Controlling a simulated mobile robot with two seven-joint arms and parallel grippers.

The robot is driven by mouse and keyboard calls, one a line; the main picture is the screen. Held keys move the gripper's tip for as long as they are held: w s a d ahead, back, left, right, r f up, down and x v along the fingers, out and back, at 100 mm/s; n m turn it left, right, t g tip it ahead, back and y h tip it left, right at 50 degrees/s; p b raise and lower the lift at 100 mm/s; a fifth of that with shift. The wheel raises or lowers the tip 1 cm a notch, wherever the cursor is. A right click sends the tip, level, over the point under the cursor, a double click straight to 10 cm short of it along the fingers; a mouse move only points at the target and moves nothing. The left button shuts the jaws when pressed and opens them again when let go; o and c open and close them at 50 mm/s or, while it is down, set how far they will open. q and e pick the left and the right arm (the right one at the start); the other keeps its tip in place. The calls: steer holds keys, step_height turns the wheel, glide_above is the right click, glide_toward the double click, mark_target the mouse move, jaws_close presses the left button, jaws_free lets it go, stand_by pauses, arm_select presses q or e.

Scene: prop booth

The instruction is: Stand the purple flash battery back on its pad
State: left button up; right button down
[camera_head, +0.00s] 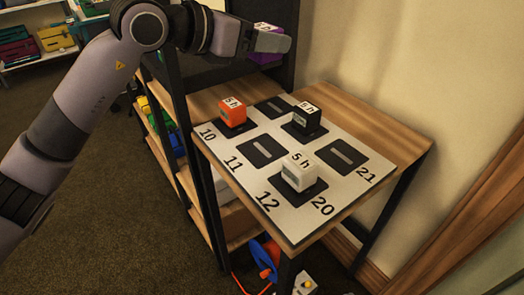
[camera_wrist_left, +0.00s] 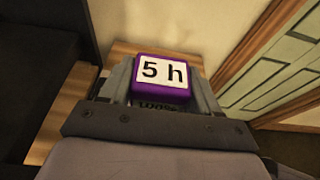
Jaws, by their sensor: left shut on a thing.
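The purple flash battery (camera_head: 264,58) is in my left gripper (camera_head: 271,42), up in the air beyond the back of the pad board in the head view. In the left wrist view the battery (camera_wrist_left: 163,75) sits between both fingers, its white "5 h" label facing the camera. My left gripper (camera_wrist_left: 162,95) is shut on it. The pad board (camera_head: 222,154) lies on the wooden table, with printed numbers. Three dark pads are bare: one at the back (camera_head: 273,107), one near "11" (camera_head: 262,151) and one near "21" (camera_head: 341,155). My right gripper is out of view.
An orange battery (camera_head: 232,112) stands near "10", a black one (camera_head: 306,119) at the back right, and a white one (camera_head: 298,172) at the front between "12" and "20". A wall is at the right. Lower shelves hold coloured items.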

arm_select(q)
step_height(320, 180, down, 20)
steer(key=shift+r, duration=0.1)
stand_by(0.4)
steer(key=shift+b, duration=0.35)
steer(key=o, duration=1.4)
steer(key=shift+f, duration=0.2)
steer(key=shift+o, duration=0.2)
